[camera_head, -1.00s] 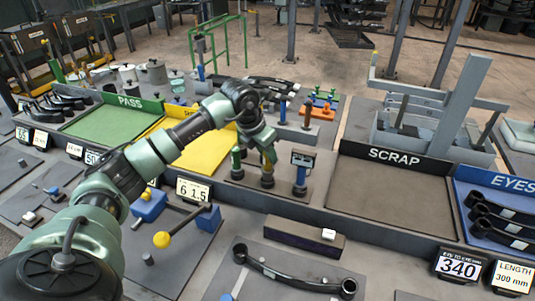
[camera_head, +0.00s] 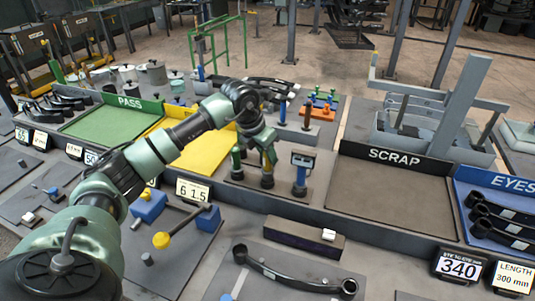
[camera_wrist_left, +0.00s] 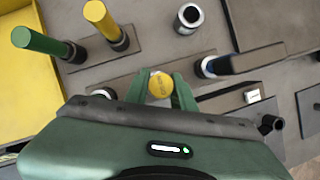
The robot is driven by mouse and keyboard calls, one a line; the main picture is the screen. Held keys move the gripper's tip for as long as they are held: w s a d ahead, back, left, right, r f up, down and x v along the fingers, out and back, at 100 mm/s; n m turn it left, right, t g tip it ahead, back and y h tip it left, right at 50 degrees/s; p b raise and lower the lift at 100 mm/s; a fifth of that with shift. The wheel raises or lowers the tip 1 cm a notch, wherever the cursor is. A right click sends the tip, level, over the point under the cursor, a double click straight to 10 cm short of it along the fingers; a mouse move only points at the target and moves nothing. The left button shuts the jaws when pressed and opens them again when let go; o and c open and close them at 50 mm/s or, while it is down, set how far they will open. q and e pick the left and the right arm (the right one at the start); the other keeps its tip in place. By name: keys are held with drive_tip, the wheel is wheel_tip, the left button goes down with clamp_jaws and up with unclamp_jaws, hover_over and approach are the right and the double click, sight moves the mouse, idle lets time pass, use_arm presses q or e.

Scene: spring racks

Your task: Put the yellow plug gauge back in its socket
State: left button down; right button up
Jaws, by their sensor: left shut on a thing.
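My left gripper (camera_wrist_left: 160,88) is shut on the yellow plug gauge (camera_wrist_left: 160,84), whose round yellow end shows between the green fingers in the left wrist view. In the head view my left gripper (camera_head: 267,153) is low over the gauge stand, between a green-handled gauge (camera_head: 236,160) and a blue-based gauge (camera_head: 300,175). The plug's lower end is hidden in the wrist view, so I cannot tell how deep it sits. The green handle (camera_wrist_left: 40,42) and another yellow handle (camera_wrist_left: 103,20) stand in dark collars to the left. My right gripper is not in view.
The yellow tray (camera_head: 205,150) lies left of the stand and the SCRAP tray (camera_head: 390,195) right of it.

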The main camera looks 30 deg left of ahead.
use_arm(q)
drive_tip(key=shift+f+b, duration=1.05)
drive_tip(key=shift+f, duration=0.25)
drive_tip(key=c, duration=0.6)
unclamp_jaws()
drive_tip(key=shift+r, duration=0.15)
drive_tip(key=shift+r+p, duration=2.55)
drive_tip(key=shift+r, duration=1.35)
drive_tip(key=shift+s+f, duration=0.1)
drive_tip(key=shift+f, duration=0.05)
